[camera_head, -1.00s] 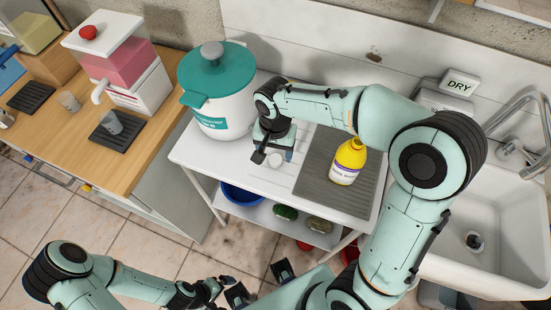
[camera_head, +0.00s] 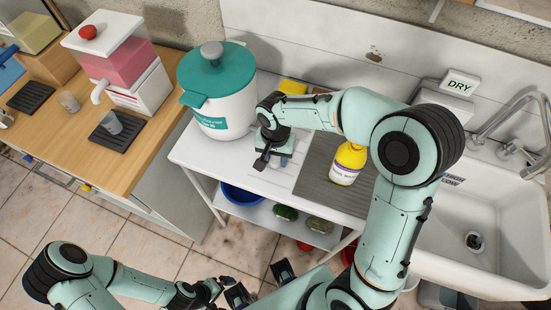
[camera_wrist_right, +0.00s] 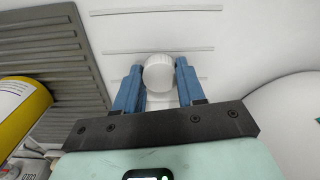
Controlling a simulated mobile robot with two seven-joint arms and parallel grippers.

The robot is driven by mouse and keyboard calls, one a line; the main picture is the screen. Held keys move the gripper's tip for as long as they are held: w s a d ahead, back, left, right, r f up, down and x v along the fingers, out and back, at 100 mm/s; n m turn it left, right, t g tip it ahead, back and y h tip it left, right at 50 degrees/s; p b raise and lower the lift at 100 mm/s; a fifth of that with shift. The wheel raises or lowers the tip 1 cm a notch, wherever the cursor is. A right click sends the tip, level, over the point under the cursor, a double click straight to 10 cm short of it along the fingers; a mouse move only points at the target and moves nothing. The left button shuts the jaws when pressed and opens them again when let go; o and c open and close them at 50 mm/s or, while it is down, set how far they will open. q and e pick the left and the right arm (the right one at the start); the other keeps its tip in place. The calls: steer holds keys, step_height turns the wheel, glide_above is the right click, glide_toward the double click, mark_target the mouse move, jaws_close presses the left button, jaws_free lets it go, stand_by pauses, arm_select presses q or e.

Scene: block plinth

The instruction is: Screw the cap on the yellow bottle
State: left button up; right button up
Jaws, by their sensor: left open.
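The yellow bottle (camera_head: 348,163), with a white and purple label, stands upright on the grey ribbed drainboard; its side also shows at the left of the right wrist view (camera_wrist_right: 20,110). The white cap (camera_wrist_right: 159,73) lies between the blue fingers of my right gripper (camera_wrist_right: 159,82), with at most narrow gaps beside it. In the head view my right gripper (camera_head: 272,161) is low over the white counter, left of the bottle, and mostly hides the cap. My left gripper (camera_head: 228,290) is open and empty at the bottom, away from the counter.
A white pot with a teal lid (camera_head: 216,90) stands close left of my right gripper. The ribbed drainboard (camera_head: 318,180) and sink (camera_head: 490,215) are to the right. A yellow item (camera_head: 293,87) lies behind my right arm. A wooden counter (camera_head: 150,150) is at left.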

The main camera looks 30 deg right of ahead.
mark_target(275, 159)
steer(key=shift+c, duration=0.4)
steer(key=shift+r, duration=0.15)
steer(key=shift+r, duration=0.25)
arm_select(q)
steer(key=w+r+p, duration=0.2)
steer(key=r, duration=0.1)
steer(key=shift+r+p, duration=0.15)
steer(key=shift+p, duration=0.2)
arm_select(e)
step_height(275, 159, up, 19)
steer(key=shift+r, duration=0.15)
arm_select(q)
steer(key=shift+s, duration=0.1)
